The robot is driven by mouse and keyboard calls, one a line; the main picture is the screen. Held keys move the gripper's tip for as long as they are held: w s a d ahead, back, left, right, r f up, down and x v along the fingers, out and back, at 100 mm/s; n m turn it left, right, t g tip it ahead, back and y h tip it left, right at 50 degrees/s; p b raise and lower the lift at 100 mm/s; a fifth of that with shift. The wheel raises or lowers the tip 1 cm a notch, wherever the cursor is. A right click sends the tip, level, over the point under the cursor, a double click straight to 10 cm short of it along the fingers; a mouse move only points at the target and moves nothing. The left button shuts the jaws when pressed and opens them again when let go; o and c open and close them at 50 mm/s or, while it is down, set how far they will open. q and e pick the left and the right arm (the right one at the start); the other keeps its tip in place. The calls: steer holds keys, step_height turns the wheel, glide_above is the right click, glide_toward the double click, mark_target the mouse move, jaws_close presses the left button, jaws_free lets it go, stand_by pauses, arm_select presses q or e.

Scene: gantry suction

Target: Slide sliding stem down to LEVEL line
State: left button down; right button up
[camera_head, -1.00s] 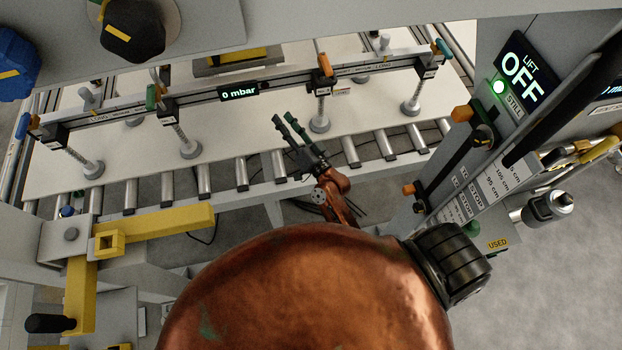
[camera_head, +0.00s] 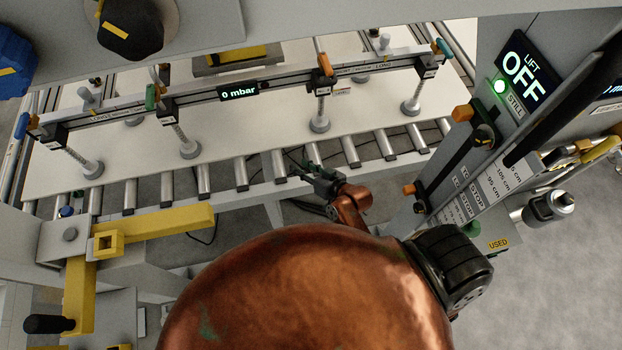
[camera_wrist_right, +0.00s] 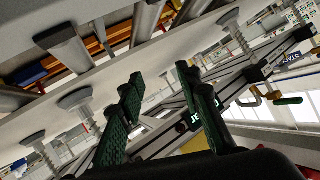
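Several suction stems hang from the gantry beam (camera_head: 210,97) in the head view. Near-side stems with grey cups stand at far left (camera_head: 93,168), centre left (camera_head: 190,150), centre right (camera_head: 320,124) and right (camera_head: 411,108). I cannot tell which is the sliding stem, and no LEVEL line is readable. My right gripper (camera_head: 302,167) is below the centre-right cup in the picture, apart from it. In the right wrist view its green fingers (camera_wrist_right: 162,100) are spread with nothing between them. A stem's cup (camera_wrist_right: 78,98) shows left of the fingers there. My left gripper is not seen.
A white panel (camera_head: 255,133) lies on the roller conveyor (camera_head: 241,173) under the beam. A display (camera_head: 239,92) reads 0 mbar. The lift panel (camera_head: 524,76) reads OFF at right. A yellow bracket (camera_head: 165,221) stands at left.

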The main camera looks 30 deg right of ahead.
steer(key=s+d+f+g, duration=0.1)
steer(key=s+f+g, duration=0.1)
steer(key=s+f, duration=0.1)
steer(key=shift+s+d+f+h, duration=0.3)
steer(key=shift+d+f+h, duration=0.1)
steer(key=shift+f, duration=0.45)
steer(key=shift+c, duration=0.5)
